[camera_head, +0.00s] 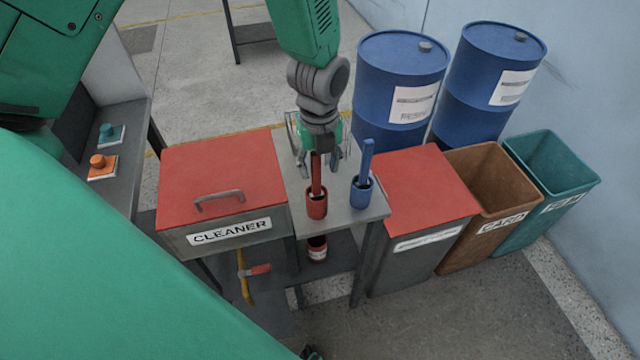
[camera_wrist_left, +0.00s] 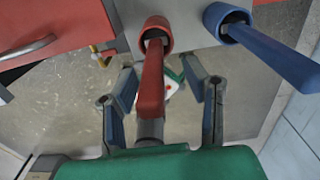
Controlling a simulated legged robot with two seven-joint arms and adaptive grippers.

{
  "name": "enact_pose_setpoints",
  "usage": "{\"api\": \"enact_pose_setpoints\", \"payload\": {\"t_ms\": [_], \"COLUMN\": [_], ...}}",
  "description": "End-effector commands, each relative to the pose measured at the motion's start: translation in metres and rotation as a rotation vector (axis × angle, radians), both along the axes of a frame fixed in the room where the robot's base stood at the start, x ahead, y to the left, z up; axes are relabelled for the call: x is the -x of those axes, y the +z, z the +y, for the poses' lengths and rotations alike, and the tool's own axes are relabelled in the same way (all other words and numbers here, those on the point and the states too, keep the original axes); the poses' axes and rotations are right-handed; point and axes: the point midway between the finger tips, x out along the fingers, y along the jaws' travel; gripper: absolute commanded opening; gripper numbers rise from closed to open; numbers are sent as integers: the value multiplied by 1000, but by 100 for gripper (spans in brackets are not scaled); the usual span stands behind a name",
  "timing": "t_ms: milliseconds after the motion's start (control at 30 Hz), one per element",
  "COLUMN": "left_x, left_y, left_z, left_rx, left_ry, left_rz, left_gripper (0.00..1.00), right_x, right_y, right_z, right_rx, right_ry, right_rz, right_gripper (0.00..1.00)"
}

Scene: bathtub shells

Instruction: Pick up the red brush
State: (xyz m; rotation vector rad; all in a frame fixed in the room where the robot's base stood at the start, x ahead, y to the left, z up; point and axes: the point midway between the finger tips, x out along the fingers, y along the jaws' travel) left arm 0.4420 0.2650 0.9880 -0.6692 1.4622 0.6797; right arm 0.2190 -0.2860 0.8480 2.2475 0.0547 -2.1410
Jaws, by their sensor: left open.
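The red brush (camera_head: 316,174) stands upright in a red cup (camera_head: 317,205) on the grey table (camera_head: 346,217). Its handle (camera_wrist_left: 152,82) points toward the camera in the left wrist view. My left gripper (camera_head: 320,160) is open above the cup, at the upper part of the handle. In the left wrist view the open fingers (camera_wrist_left: 160,88) lie on both sides of the handle, with gaps to it. The brush's lower end is hidden in the cup. My right gripper is in neither view.
A blue brush (camera_head: 366,160) stands in a blue cup (camera_head: 362,192) close to the right. A red-lidded CLEANER box (camera_head: 222,170) is at left, another red-lidded bin (camera_head: 418,190) at right. Blue barrels (camera_head: 400,75) stand behind. A brown bin (camera_head: 492,185) and teal bin (camera_head: 552,165) are farther right.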

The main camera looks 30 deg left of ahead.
Motion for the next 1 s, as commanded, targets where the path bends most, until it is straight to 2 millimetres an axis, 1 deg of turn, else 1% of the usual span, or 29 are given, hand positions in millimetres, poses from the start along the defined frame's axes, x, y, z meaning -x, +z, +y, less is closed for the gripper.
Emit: {"api": "enact_pose_setpoints", "payload": {"t_ms": [33,67,100,133,167,467,567,667,900,1000], "left_x": [0,0,0,0,0,0,-1,-1,-1,-1], "left_y": [0,0,0,0,0,1,7,22,71,86], "left_z": [0,1,1,2,2,1,1,0,0,-1], "left_rx": [0,1,1,1,1,-1,-1,1,3,2], "left_ry": [0,0,1,1,1,0,0,1,0,2], "left_rz": [0,-1,0,0,0,2,-1,-4,-5,-4], "left_gripper": [41,31,17,6,0,0,0,0,0,0], "right_x": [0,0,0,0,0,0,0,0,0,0], "right_y": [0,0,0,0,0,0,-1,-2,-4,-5], "right_z": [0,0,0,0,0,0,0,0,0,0], "right_rx": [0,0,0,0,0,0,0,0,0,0], "right_ry": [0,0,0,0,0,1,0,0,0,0], "right_rz": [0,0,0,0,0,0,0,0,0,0], "right_gripper": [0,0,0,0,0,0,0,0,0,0]}}
